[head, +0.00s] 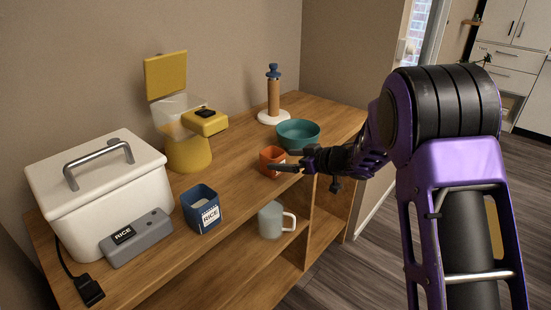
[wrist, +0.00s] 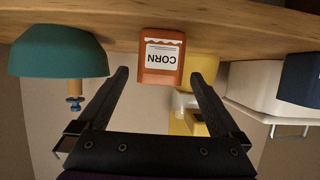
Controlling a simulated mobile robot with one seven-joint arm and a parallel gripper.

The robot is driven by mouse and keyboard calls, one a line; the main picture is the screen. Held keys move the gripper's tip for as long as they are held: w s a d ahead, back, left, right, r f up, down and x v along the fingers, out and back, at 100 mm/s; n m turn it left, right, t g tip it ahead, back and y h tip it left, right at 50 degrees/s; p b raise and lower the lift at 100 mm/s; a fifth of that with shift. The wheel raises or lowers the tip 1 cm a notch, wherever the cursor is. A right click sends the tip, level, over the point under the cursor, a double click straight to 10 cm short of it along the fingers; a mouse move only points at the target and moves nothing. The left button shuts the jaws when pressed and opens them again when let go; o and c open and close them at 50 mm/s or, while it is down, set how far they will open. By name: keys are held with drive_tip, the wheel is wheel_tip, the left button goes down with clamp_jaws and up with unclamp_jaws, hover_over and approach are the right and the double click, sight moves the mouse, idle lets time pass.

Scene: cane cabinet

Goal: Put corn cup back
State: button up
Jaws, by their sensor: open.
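The orange corn cup (head: 268,157) stands on the cabinet top, in front of the teal bowl. In the wrist view, which is upside down, the cup (wrist: 147,78) shows its white CORN label facing me. My gripper (head: 284,160) is open and empty, with its fingers reaching toward the cup. In the wrist view the cup appears in the gap between the two fingertips (wrist: 159,73). From these views I cannot tell whether the fingers reach around the cup or stop just short of it.
The teal bowl (head: 298,133) stands close behind the cup. A yellow dispenser (head: 188,151), a blue rice cup (head: 201,209) and a white rice box (head: 95,190) stand to the left. A pale mug (head: 270,220) is on the shelf below. A paper-towel-like stand (head: 273,95) is at the back.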

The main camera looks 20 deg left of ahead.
drive_tip(key=v, duration=0.6)
drive_tip(key=shift+s+d+r+p, duration=0.15)
drive_tip(key=shift+d+p, duration=0.2)
